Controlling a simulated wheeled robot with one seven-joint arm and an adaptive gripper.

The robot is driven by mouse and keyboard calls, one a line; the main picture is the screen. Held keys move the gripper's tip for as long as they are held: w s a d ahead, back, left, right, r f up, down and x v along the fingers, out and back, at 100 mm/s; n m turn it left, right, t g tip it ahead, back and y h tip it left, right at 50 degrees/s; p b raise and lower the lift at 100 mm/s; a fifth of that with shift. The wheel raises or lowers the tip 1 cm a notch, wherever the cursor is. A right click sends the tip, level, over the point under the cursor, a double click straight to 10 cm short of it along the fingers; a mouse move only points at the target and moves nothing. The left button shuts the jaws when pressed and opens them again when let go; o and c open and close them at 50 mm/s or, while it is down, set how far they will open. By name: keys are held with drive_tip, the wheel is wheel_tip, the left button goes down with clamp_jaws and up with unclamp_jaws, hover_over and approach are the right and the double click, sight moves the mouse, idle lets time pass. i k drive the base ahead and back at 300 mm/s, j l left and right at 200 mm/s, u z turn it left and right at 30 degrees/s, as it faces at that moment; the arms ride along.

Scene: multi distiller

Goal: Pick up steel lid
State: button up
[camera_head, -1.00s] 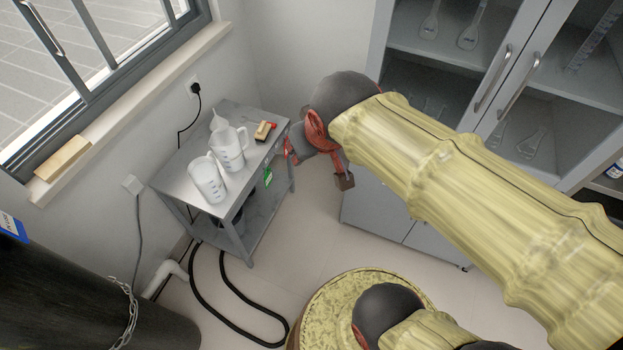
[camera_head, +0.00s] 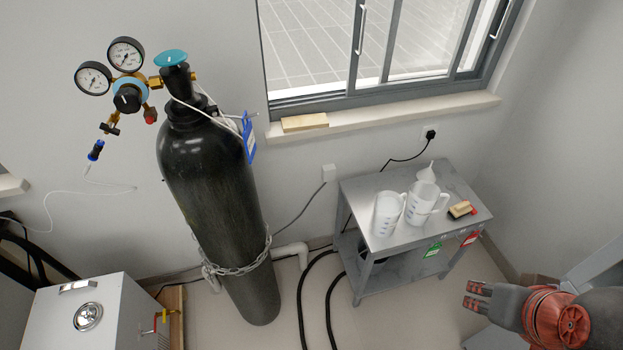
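A round silver disc (camera_head: 88,316), which looks like a steel lid, lies on the top of a white box (camera_head: 60,335) at the lower left. I cannot tell for sure that it is the steel lid. My gripper (camera_head: 478,296) is at the lower right, far from the disc. Its red-tipped fingers stand apart, with nothing seen between them. The lower part of the box is cut off by the frame's edge.
A black gas cylinder (camera_head: 215,190) with a chain (camera_head: 235,268) and gauges stands right of the box. A steel side table (camera_head: 385,240) holds two white jugs and a sponge-like block. Black hoses (camera_head: 305,290) run across the floor.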

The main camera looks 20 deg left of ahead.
sight(87, 317)
drive_tip(key=u, duration=2.95)
drive_tip(key=i+j+u, duration=0.1)
drive_tip(key=i+u, duration=0.15)
drive_tip(key=i+j+z, duration=0.1)
drive_tip(key=i+z, duration=0.15)
drive_tip(key=i, duration=0.25)
drive_tip(key=i+j+z, duration=0.25)
drive_tip(key=i, duration=0.25)
